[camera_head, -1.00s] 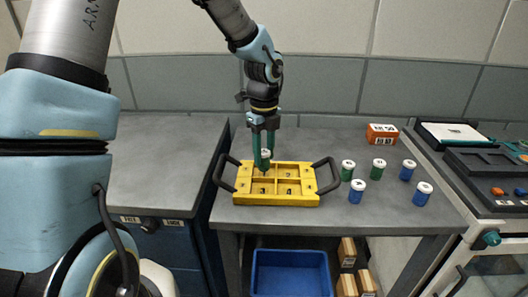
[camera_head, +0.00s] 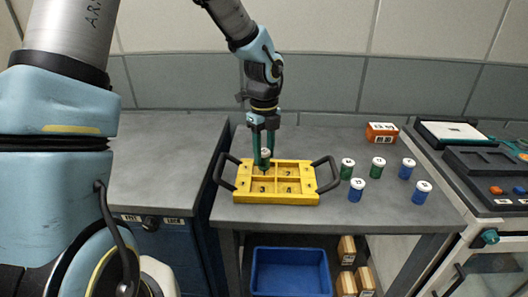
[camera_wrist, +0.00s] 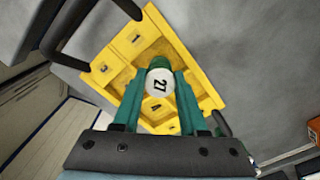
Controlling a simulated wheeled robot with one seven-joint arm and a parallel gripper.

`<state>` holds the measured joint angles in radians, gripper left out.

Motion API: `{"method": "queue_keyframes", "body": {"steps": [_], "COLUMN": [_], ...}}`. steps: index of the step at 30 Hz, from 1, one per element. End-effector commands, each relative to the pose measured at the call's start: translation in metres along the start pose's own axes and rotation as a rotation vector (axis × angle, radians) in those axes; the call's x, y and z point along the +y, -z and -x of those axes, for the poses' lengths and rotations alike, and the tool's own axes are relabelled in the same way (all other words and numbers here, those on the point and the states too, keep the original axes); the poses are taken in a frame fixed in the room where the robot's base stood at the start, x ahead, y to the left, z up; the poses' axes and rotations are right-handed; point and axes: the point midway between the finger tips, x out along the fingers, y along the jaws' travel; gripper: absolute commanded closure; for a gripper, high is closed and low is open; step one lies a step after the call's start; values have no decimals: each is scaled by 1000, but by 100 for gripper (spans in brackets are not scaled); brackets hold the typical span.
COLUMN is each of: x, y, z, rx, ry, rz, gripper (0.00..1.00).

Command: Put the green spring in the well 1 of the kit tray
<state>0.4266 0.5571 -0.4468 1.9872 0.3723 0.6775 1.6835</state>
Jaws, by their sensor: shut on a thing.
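My gripper (camera_head: 264,156) points down over the yellow kit tray (camera_head: 250,199), shut on the green spring. The spring has a white cap marked 27, seen between the fingers in the wrist view (camera_wrist: 160,83); its green body (camera_wrist: 160,63) shows past the cap. In the head view the spring is at the tray's back-left part, upright or nearly so. I cannot tell whether it touches the tray floor. The fingers and spring hide part of the tray.
Two green white-capped pieces (camera_head: 347,169) (camera_head: 377,168) and several blue ones (camera_head: 356,190) stand right of the tray. Black handles (camera_head: 327,174) rise at both tray ends. An orange box (camera_head: 382,133) is at the back. A blue bin (camera_head: 290,272) is below.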

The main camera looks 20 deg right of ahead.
Motion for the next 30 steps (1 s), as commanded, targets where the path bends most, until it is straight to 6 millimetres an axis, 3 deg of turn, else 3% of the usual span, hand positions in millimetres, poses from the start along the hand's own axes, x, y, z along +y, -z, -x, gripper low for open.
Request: {"method": "queue_keyframes", "body": {"steps": [21, 22, 30], "x": [0, 0, 0], "y": [0, 0, 0], "z": [-8, -8, -8], "rx": [0, 0, 0], "ry": [0, 0, 0], "rz": [-1, -1, 0], "gripper": [100, 56, 26]}}
